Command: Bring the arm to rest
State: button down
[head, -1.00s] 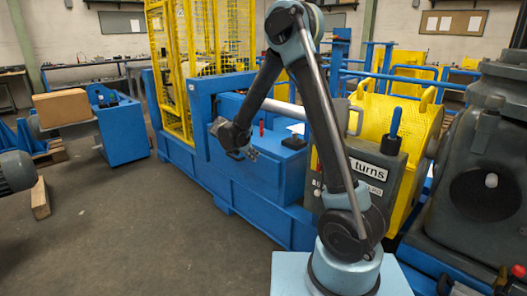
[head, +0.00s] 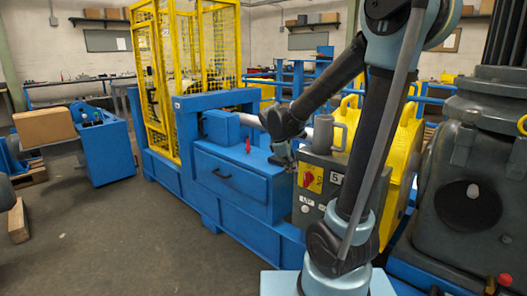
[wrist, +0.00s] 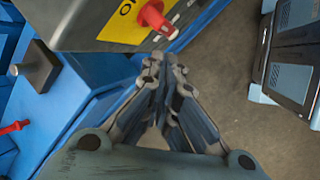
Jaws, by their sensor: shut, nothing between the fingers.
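My gripper (head: 284,155) hangs from my bent arm, just left of the grey control box (head: 312,207) in the head view. In the wrist view my gripper (wrist: 163,65) has its fingers together with nothing between them. A red rotary switch (wrist: 153,18) on a yellow plate shows just beyond the fingertips. The same red switch (head: 312,180) is on the control box's front in the head view. I cannot tell whether the fingers touch the box.
A blue machine bench (head: 228,180) with a drawer stands left of the box. A yellow mesh cage (head: 157,80) rises behind it. A small red item (head: 248,146) is on the bench. A large grey machine (head: 475,180) stands at right. Floor at front left (head: 110,240) is clear.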

jog(key=s+d+f+m+y, duration=0.2)
jog(key=s+m, duration=0.5)
jog(key=s, duration=0.5)
jog(key=s+d+f+m+g+y, duration=0.1)
jog(key=s+d+f+m, duration=0.3)
jog(key=s, duration=0.8)
jog(key=shift+d+m+y, duration=0.4)
jog(key=shift+d+m, duration=0.6)
jog(key=shift+m, duration=1)
jog(key=shift+f, duration=0.1)
